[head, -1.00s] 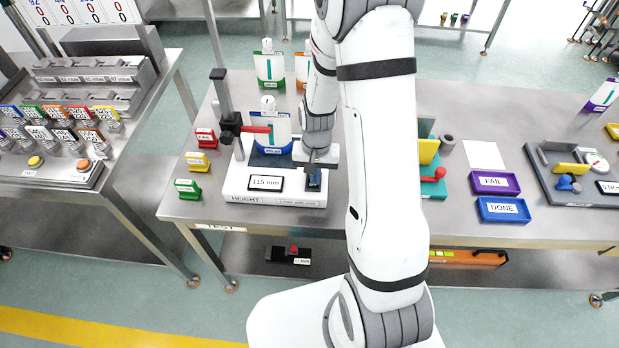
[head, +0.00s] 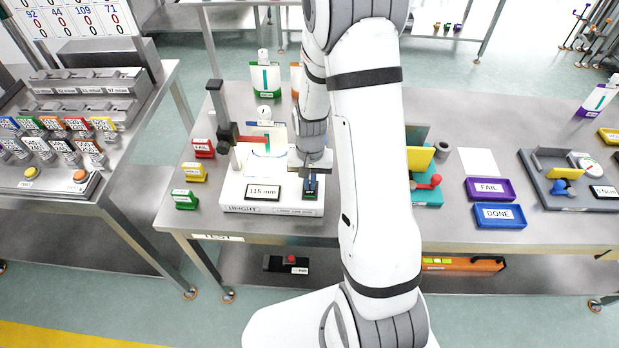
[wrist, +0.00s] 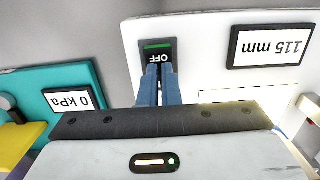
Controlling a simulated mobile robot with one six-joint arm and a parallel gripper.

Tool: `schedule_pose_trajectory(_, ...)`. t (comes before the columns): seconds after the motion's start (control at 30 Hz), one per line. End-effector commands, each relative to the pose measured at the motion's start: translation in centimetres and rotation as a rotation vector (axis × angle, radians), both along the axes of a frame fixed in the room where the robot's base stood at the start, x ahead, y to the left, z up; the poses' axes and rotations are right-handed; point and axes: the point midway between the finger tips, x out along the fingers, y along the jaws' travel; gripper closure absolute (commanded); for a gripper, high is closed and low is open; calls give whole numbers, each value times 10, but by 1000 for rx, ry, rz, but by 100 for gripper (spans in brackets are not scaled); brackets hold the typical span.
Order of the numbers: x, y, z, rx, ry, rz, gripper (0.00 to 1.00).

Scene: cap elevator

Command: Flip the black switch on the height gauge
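The height gauge (head: 240,190) is a white base on the table with a dark post, a red arm and a display reading 115 mm. Its black switch (wrist: 158,48) shows a green strip and the word OFF, upside down in the wrist view. My gripper (wrist: 158,75) has two blue fingers close together, with nothing visible between them. Their tips overlap the lower part of the switch in the wrist view; I cannot tell whether they touch it. In the head view my gripper (head: 311,187) points down over the base's right front corner, hiding most of the switch.
Red, yellow and green label blocks (head: 194,172) stand left of the gauge. A teal device (head: 427,190) with a red knob is to the right, beyond my arm. Purple FAIL (head: 490,189) and blue DONE (head: 499,216) trays lie farther right.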

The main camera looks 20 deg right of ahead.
Motion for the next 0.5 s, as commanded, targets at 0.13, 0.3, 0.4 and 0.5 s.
schedule_pose_trajectory(0.13,3,-1,14,-2,-10,-1,100)
schedule_pose_trajectory(0.3,1,0,50,-3,-7,0,100)
schedule_pose_trajectory(0.4,3,-1,62,-3,-12,0,100)
schedule_pose_trajectory(0.5,4,-1,84,-2,-11,0,100)
